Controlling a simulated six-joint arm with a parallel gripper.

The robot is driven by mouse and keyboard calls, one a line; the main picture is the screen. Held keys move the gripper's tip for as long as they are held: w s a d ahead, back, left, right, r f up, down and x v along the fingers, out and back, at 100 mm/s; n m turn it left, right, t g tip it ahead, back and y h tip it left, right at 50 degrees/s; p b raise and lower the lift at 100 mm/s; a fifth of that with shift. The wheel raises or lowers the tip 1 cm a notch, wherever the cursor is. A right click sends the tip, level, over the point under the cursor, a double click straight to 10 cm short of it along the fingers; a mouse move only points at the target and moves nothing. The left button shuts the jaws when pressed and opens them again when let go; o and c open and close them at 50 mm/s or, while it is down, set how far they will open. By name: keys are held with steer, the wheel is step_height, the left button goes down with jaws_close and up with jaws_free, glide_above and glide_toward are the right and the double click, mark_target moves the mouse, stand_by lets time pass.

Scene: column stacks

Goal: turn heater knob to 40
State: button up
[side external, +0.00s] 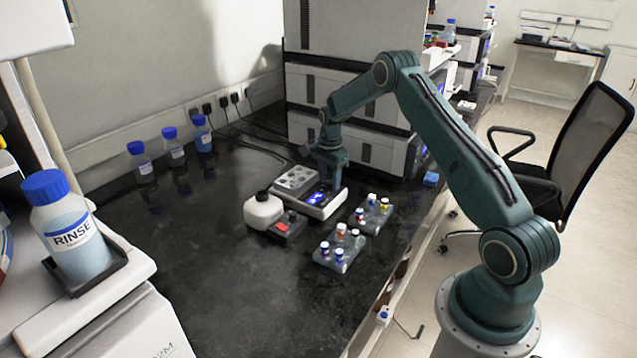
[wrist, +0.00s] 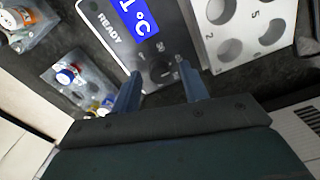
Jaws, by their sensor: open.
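The heater (side external: 322,208) is a white box with a lit blue display on the dark bench in the side view. In the wrist view its grey front panel carries the word READY and the blue display (wrist: 137,17), which shows °C; the number is cut off. A dark round knob (wrist: 160,70) sits below the display, with small marks around it. My gripper (wrist: 159,70) is open, one blue finger on each side of the knob; whether they touch it I cannot tell. In the side view my gripper (side external: 325,176) points down over the heater and hides part of it.
A grey block with round wells (side external: 296,180) stands left of the heater. A white bottle (side external: 263,210) is close to its front left. Two vial racks (side external: 372,216) (side external: 337,252) lie to the right and front. Instruments stand behind.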

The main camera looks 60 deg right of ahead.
mark_target(328, 183)
steer(key=shift+r, duration=0.15)
step_height(328, 183, up, 14)
steer(key=shift+f, duration=0.25)
stand_by(0.3)
steer(key=s+a+r+n+t, duration=0.1)
steer(key=s+a+r+n, duration=0.45)
steer(key=a+r, duration=0.4)
steer(key=s+a+r+n+t, duration=0.2)
steer(key=s+a+r+n, duration=0.35)
steer(key=a+r, duration=0.35)
steer(key=s+a+f+n+t, duration=0.1)
steer(key=s+a+n, duration=0.4)
steer(key=s, duration=0.5)
steer(key=s+a+f+n+t, duration=0.1)
steer(key=s+a+n, duration=0.4)
steer(key=s, duration=0.6)
steer(key=shift+a+f+t, duration=0.3)
steer(key=shift+a, duration=0.5)
